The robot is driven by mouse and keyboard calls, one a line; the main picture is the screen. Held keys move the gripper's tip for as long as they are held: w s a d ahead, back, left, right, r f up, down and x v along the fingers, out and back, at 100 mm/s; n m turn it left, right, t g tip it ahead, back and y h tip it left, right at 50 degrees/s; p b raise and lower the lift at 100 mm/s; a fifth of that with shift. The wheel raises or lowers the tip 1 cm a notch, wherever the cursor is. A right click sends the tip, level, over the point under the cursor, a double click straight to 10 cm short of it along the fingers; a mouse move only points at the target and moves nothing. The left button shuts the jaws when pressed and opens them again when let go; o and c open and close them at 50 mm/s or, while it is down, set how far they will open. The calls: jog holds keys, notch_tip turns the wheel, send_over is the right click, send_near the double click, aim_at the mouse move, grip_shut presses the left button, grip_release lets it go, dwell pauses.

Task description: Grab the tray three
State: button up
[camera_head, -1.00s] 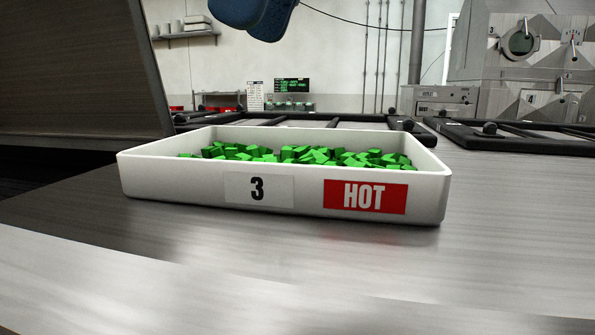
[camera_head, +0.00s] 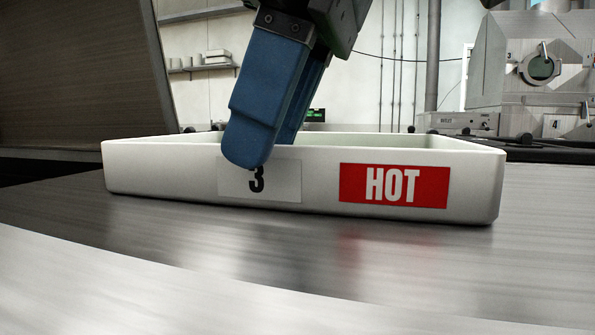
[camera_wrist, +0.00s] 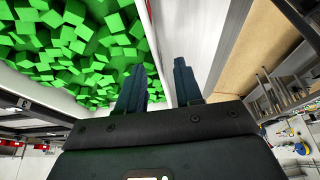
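The white tray (camera_head: 130,172) with a "3" label and a red HOT label sits flat on the metal table. Green cubes (camera_wrist: 75,45) fill it in the wrist view; they are hidden behind its front wall in the head view. My gripper (camera_head: 265,150) points down at the front wall, left of the tray's middle. Its near blue finger is outside, partly covering the "3". The other finger passes behind the wall rim, on the inner side. In the wrist view the fingers (camera_wrist: 159,66) are apart, with the tray wall between them. Whether they touch it is unclear.
A dark panel (camera_head: 75,70) rises to the left of the tray. The metal table (camera_head: 300,260) is clear in front. Grey machines (camera_head: 540,70) stand at the back right, and a shelf (camera_head: 205,68) hangs on the back wall.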

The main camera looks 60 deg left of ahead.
jog(key=shift+x, duration=1.25)
jog(key=shift+c, duration=0.5)
grip_shut()
jog(key=shift+r, duration=0.1)
